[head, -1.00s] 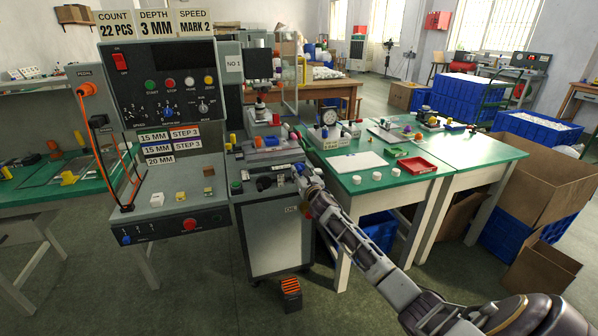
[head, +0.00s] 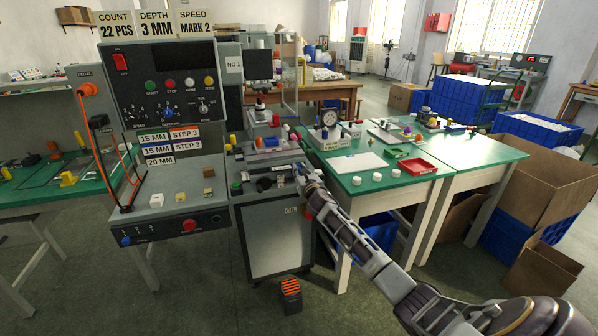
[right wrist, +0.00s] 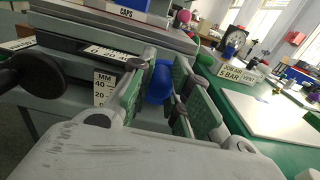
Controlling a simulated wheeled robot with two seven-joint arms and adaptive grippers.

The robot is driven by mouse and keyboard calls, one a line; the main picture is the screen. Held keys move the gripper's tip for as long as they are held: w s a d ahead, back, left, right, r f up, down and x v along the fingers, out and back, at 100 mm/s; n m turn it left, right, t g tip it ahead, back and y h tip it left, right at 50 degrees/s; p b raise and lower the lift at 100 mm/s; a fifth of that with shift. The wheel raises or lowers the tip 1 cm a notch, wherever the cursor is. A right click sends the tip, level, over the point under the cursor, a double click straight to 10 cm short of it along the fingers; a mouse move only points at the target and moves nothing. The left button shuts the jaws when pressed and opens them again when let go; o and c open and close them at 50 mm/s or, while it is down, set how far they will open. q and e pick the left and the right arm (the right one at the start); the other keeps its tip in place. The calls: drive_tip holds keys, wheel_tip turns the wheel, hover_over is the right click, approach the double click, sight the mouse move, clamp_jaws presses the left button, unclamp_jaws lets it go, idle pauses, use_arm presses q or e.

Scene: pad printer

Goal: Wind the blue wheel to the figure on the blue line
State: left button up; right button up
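The blue wheel (right wrist: 158,83) shows in the right wrist view, between the two green-padded fingers of my right gripper (right wrist: 160,92). The fingers stand apart on either side of it; firm contact cannot be made out. A white MM scale (right wrist: 103,88) with 40 and 20 marked is left of the fingers. In the head view my right gripper (head: 302,172) is at the right side of the machine's bench and hides the wheel. My left gripper is out of view.
A black knob (right wrist: 35,72) is left in the right wrist view. The control box (head: 165,85) has buttons and dials. A green table (head: 375,185) with a white sheet, a red tray (head: 417,166) and white cups stands to the right. An orange-topped pedal (head: 290,290) is on the floor.

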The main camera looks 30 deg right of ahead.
drive_tip(key=shift+d, duration=0.1)
clamp_jaws()
drive_tip(key=shift+s+d, duration=0.15)
drive_tip(key=shift+d, duration=0.5)
drive_tip(key=shift+f, duration=0.1)
drive_tip(key=shift+s+d+f, duration=0.15)
drive_tip(key=shift+d+f, duration=0.2)
drive_tip(key=shift+d, duration=0.2)
drive_tip(key=shift+d+f+b, duration=0.15)
drive_tip(key=shift+f+b, duration=0.2)
drive_tip(key=shift+f, duration=0.35)
